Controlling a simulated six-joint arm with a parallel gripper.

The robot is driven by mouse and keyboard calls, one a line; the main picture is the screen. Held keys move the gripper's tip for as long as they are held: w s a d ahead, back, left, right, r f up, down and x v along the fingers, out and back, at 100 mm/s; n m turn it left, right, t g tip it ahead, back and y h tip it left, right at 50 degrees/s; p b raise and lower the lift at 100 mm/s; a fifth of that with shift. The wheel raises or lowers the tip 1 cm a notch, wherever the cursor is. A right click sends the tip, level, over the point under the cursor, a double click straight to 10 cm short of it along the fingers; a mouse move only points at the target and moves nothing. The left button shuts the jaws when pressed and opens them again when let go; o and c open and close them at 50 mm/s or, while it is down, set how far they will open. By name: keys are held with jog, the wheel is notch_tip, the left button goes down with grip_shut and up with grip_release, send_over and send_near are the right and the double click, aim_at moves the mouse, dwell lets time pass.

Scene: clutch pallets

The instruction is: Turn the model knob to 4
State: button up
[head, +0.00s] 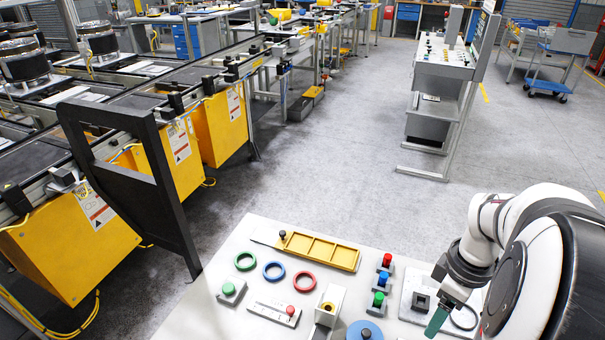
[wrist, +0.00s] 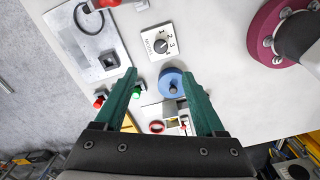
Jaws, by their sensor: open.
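The model knob (wrist: 160,46) is a small dark dial on a white plate (wrist: 153,33) with the word MODEL and the numbers 1 to 4, in the wrist view. The knob is too small to tell which number it points to. I cannot make it out in the head view. My gripper (wrist: 159,75) is open and empty, its two green fingers spread apart. The knob shows beyond the fingertips, between their lines, with no contact visible. In the head view one green finger (head: 437,320) shows at the lower right, above the white table.
A blue disc with a dark peg (wrist: 172,82) shows between the fingers. A grey plate with a black square socket (wrist: 109,61) is to the left, a maroon wheel (wrist: 266,32) to the right. On the white table (head: 215,318) stand coloured rings, buttons and a yellow tray (head: 318,251).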

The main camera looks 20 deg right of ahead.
notch_tip(320, 180, down, 15)
jog(key=shift+a+f, duration=0.1)
jog(key=shift+f, duration=0.1)
grip_shut()
dwell(0.3)
